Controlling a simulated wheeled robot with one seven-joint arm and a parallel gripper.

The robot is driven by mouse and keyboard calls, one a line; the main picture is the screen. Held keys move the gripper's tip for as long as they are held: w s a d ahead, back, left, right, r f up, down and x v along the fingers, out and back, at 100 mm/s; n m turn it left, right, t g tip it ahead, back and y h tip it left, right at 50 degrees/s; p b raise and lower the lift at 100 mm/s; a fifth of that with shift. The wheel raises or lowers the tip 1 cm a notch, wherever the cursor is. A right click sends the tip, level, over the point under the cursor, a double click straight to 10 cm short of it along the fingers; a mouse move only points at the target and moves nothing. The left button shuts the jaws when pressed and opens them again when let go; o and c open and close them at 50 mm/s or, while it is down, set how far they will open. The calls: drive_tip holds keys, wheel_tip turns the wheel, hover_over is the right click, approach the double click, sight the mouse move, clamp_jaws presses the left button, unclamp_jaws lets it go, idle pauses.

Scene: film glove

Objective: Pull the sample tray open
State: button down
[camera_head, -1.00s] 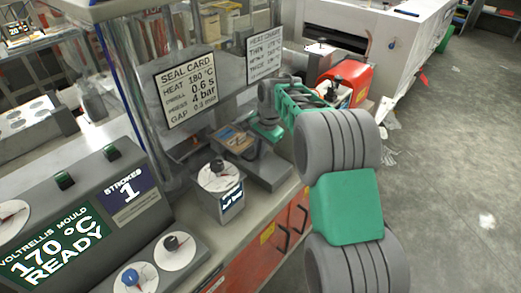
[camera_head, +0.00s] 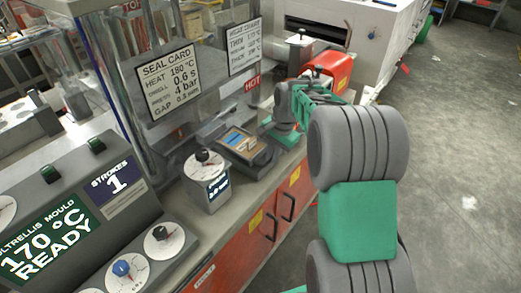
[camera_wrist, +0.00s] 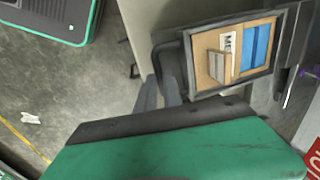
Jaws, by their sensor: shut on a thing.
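The sample tray (camera_head: 231,136) is a dark-framed tray with a cork-coloured bed, at the machine's base in the head view. A blue piece, a white label and a small block lie on it. In the wrist view the tray (camera_wrist: 205,72) fills the upper right, with a dark handle (camera_wrist: 176,62) at its left end. My gripper (camera_wrist: 160,92) has its grey fingers at this handle and is shut on it. In the head view my gripper (camera_head: 270,132) is at the tray's right side, with the exact grip hidden.
A gauge box (camera_head: 206,184) stands just left of the tray on the bench. Red cabinet doors (camera_head: 245,250) with handles are below. A red unit (camera_head: 330,66) is behind my arm. The floor (camera_head: 455,150) to the right is mostly clear.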

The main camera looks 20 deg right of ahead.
drive_tip(key=shift+s+d, duration=0.5)
drive_tip(key=shift+s, duration=0.2)
drive_tip(key=shift+s+d, duration=0.5)
drive_tip(key=shift+s, duration=0.2)
drive_tip(key=c, duration=1.5)
unclamp_jaws()
drive_tip(key=r, duration=0.5)
drive_tip(key=s+d+r, duration=0.1)
drive_tip(key=r, duration=0.1)
drive_tip(key=shift+s+r+b, duration=0.1)
drive_tip(key=shift+r+b, duration=0.2)
drive_tip(key=shift+r, duration=0.05)
